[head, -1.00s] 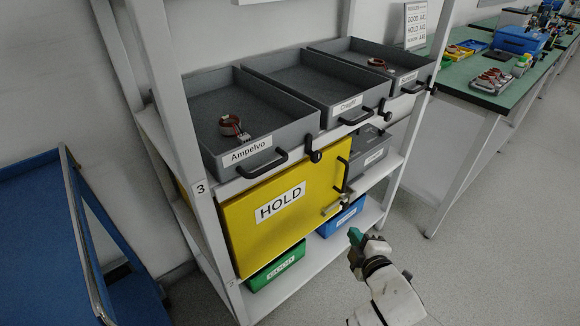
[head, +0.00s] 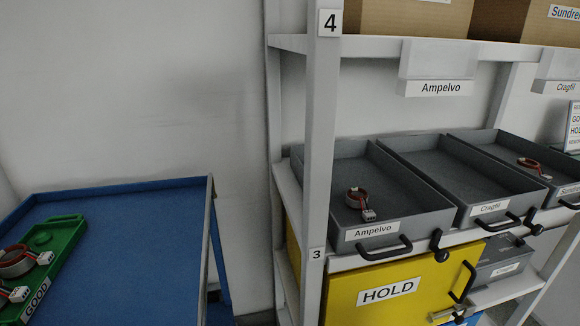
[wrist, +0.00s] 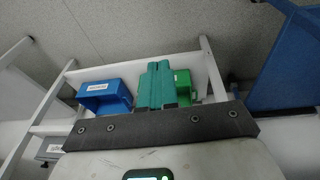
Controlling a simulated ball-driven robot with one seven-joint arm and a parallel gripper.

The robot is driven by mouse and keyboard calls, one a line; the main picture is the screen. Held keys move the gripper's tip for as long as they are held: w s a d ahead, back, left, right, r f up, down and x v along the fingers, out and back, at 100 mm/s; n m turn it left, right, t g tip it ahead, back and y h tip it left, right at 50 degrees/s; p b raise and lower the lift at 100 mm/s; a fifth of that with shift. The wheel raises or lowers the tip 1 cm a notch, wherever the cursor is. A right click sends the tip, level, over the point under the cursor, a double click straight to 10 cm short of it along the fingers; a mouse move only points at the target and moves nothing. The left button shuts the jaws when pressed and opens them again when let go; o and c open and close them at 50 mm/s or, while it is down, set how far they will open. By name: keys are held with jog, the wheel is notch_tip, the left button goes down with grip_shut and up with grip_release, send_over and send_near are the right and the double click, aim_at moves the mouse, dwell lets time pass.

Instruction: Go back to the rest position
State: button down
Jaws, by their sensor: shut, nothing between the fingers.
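My gripper (wrist: 157,84) shows in the wrist view as two green fingers side by side, closed together with nothing between them. In that view it lies in front of the lower shelf, between a blue bin (wrist: 105,97) and a green bin (wrist: 182,84). The gripper is out of the head view. A stator with a red ring and white connector (head: 360,201) lies in the Ampelvo drawer (head: 398,222), and another stator (head: 531,166) lies in the right drawer.
A blue cart (head: 140,250) stands at the left with a green GOOD tray (head: 62,262) holding stators. The white rack post (head: 318,180) stands right of it. Cardboard boxes (head: 400,16) sit on the upper shelf. The wall between cart and rack is bare.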

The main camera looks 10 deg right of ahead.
notch_tip(320, 180, up, 16)
jog(key=s+a+g+p, duration=0.1)
jog(key=s+p, duration=0.1)
jog(key=p, duration=1.3)
jog(key=shift+s+a+y, duration=0.3)
jog(key=shift+s+a, duration=0.05)
jog(key=shift+f, duration=0.1)
